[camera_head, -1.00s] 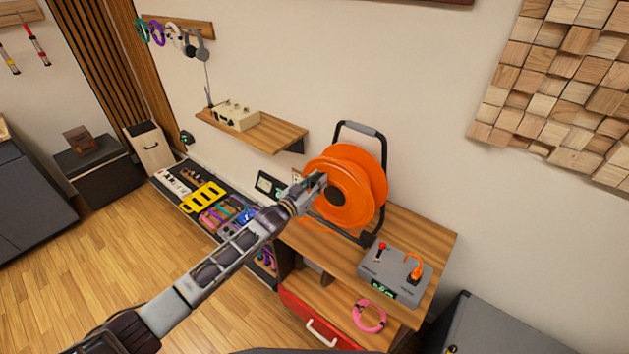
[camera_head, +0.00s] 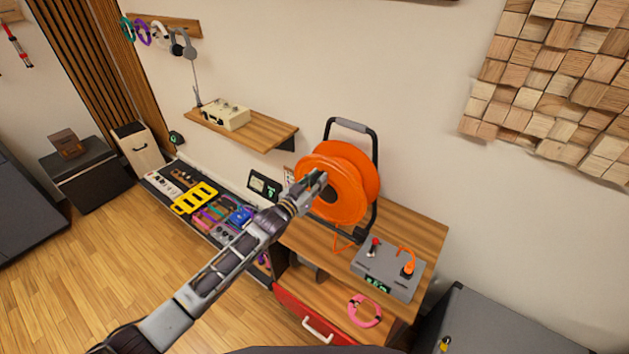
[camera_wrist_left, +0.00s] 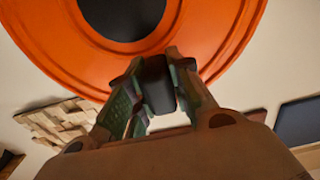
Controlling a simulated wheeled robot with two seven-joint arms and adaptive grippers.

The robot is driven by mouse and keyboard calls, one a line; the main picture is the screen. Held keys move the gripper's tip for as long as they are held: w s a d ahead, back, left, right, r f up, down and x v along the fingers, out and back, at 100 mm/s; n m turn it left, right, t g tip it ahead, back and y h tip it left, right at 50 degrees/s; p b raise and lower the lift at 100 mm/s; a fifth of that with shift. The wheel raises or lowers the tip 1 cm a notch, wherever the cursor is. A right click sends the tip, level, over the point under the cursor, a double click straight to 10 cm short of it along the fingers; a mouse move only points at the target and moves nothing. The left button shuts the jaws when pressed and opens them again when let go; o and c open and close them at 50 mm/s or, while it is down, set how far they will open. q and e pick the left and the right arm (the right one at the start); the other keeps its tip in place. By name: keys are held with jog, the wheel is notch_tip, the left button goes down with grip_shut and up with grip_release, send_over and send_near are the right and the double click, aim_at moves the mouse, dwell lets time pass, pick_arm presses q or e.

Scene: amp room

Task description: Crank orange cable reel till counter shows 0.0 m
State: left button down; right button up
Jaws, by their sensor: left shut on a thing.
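The orange cable reel (camera_head: 347,163) stands in a black frame with a grey handle on the wooden cabinet top. My left gripper (camera_head: 318,179) is at the front face of the reel. In the left wrist view the gripper (camera_wrist_left: 157,88) is shut on a black crank knob (camera_wrist_left: 156,82), in front of the orange disc (camera_wrist_left: 212,40) and its dark hub. A small dark counter display (camera_head: 265,186) with pale and green marks stands left of the reel; its digits are too small to read. My right gripper is not in view.
A grey box (camera_head: 388,270) with a red-topped switch and orange plug sits right of the reel. A wall shelf (camera_head: 240,131) is at the back left.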

pick_arm(q)
jog(key=shift+f, duration=0.1)
jog(key=shift+s+d, duration=0.65)
jog(key=shift+d, duration=0.2)
jog(key=shift+s+d+f, duration=0.25)
jog(key=shift+d, duration=0.1)
jog(key=c, duration=1.7)
grip_release()
jog(key=shift+d, duration=0.1)
jog(key=o, duration=0.6)
jog(key=shift+s+d+r, duration=0.15)
jog(key=shift+s+d, duration=0.15)
jog(key=shift+d, duration=0.05)
jog(key=shift+w+a+r, duration=0.1)
jog(key=shift+w+a, duration=0.05)
jog(key=shift+a, duration=0.05)
